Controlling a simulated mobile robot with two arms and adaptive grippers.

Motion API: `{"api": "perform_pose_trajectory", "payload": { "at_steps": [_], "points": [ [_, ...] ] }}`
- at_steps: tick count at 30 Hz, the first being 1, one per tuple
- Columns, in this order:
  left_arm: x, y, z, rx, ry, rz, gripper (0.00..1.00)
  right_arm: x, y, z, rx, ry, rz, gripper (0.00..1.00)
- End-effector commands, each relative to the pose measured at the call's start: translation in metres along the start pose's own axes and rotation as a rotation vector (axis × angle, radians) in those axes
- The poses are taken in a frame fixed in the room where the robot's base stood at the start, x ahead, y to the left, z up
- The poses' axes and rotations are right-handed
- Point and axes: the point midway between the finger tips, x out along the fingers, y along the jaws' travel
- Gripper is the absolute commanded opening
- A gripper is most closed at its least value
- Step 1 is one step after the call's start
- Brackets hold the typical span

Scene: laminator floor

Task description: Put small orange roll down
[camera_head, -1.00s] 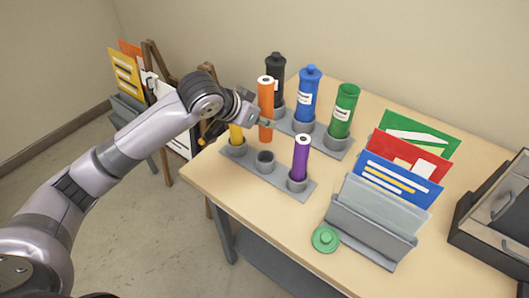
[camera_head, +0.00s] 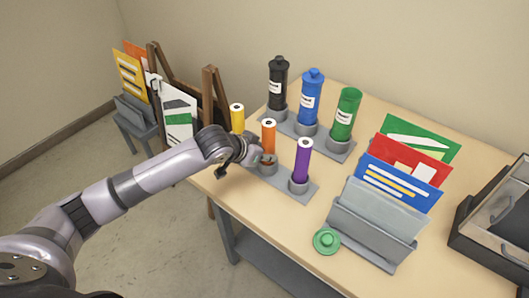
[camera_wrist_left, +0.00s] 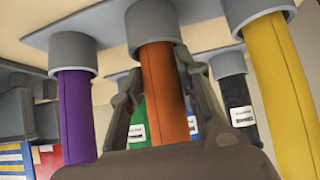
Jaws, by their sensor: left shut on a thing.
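The small orange roll (camera_head: 268,138) stands upright in the middle holder of the front grey rack (camera_head: 283,184), between the yellow roll (camera_head: 237,118) and the purple roll (camera_head: 303,160). My left gripper (camera_head: 262,160) is shut on the orange roll, low down near the holder. In the left wrist view the orange roll (camera_wrist_left: 164,95) lies between the two fingers, with its end in the grey cup (camera_wrist_left: 152,28). That view appears upside down. The yellow roll's holder is hidden behind my arm in the head view. My right gripper does not show.
Behind stand black (camera_head: 277,82), blue (camera_head: 311,97) and green (camera_head: 346,112) tubes in a rear rack. A green lid (camera_head: 326,240) lies near a file sorter (camera_head: 370,232) with coloured folders. A dark machine (camera_head: 495,215) is at the right edge.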

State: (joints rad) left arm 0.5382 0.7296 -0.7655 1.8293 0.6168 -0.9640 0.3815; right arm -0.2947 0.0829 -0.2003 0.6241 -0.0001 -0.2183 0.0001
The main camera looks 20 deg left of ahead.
Motion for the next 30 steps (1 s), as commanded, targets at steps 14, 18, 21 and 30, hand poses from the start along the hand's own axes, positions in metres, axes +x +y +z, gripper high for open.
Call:
{"api": "perform_pose_trajectory", "payload": {
  "at_steps": [14,18,21,30],
  "points": [
    [0.002,0.0,0.002,0.0,0.0,0.0,0.51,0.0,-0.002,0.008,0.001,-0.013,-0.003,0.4],
    [0.002,0.0,0.002,0.0,0.0,0.0,0.51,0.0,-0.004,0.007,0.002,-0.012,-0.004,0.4],
    [0.001,0.0,0.001,0.0,0.0,0.0,0.51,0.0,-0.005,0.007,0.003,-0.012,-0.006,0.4],
    [-0.033,-0.001,0.0,0.003,0.001,-0.002,0.51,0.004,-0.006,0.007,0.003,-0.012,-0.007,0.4]
  ]
}}
